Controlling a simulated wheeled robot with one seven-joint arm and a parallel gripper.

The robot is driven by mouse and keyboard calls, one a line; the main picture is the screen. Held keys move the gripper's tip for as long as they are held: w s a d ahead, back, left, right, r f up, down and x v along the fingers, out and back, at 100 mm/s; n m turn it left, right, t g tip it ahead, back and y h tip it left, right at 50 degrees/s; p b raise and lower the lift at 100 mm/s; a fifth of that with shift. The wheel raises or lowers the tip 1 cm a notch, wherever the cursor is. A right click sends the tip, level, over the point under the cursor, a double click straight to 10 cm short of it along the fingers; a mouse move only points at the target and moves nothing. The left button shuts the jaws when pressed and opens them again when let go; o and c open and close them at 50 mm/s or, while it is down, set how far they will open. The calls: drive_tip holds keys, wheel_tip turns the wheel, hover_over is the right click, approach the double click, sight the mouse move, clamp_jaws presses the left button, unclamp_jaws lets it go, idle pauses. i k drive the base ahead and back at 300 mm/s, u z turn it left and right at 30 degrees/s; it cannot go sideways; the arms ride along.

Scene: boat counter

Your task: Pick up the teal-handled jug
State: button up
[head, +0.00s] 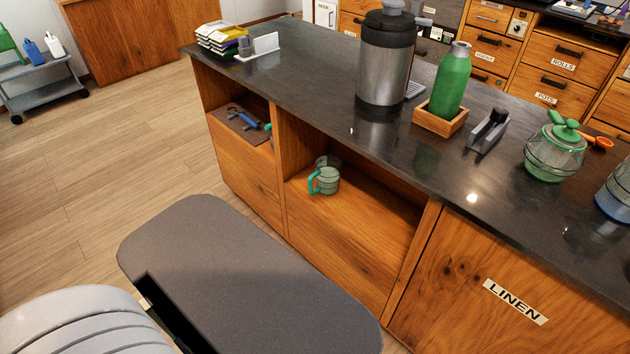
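A small clear jug (329,181) with a teal handle stands upright in an open wooden cubby under the dark counter. Its teal handle (314,183) faces left. Another clear round vessel (327,162) shows partly behind it; I cannot tell if they touch. My gripper is not in view.
A left cubby holds tools (246,119). On top are a steel dispenser (385,65), a green bottle (450,80) in a wooden tray, a stapler-like object (488,131) and a green-lidded glass jar (555,150).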

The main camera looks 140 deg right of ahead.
sight(328, 172)
drive_tip(key=z, duration=0.15)
drive_tip(key=i, duration=0.35)
drive_tip(key=z, duration=5.05)
